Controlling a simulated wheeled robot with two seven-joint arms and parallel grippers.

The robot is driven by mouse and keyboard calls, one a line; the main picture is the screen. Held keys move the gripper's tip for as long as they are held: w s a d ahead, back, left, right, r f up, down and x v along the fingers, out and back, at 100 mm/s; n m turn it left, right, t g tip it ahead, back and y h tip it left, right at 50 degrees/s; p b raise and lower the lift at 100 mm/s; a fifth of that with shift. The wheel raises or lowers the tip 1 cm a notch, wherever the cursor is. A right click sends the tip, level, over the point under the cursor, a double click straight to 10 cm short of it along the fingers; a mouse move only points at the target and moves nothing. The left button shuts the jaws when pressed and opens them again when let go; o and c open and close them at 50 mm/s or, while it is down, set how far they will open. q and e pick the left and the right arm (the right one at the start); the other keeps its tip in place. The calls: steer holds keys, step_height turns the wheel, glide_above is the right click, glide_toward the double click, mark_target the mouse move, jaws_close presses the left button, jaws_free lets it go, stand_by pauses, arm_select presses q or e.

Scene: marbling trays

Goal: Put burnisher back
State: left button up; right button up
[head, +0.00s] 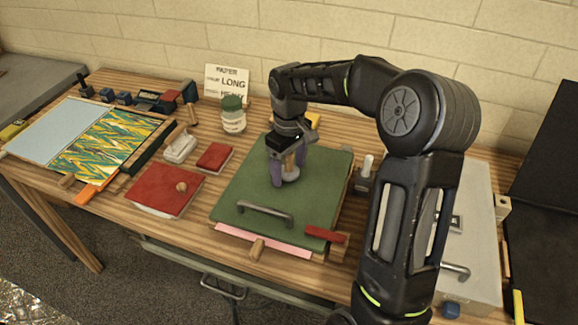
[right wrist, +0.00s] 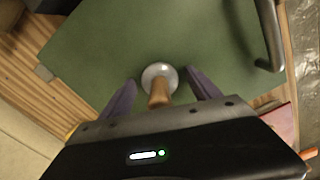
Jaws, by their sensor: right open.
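The burnisher (head: 291,176), with a pale round end and a wooden handle, is on the green board (head: 240,190). In the right wrist view the burnisher (right wrist: 159,82) shows between the two purple fingers of my right gripper (right wrist: 160,92), with a gap on each side. My right gripper (head: 289,166) is open and pointing down around it in the head view. The fingers partly hide the burnisher there. My left gripper is not in view.
The green board has a metal handle (head: 265,212) near its front edge. A dark block with a white peg (head: 367,165) stands right of the board. A grey case (head: 478,215) is at right.

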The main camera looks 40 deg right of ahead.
steer(key=shift+r, duration=0.1)
step_height(320, 180, up, 12)
steer(key=shift+r+p, duration=0.1)
steer(key=shift+p, duration=0.2)
stand_by(1.9)
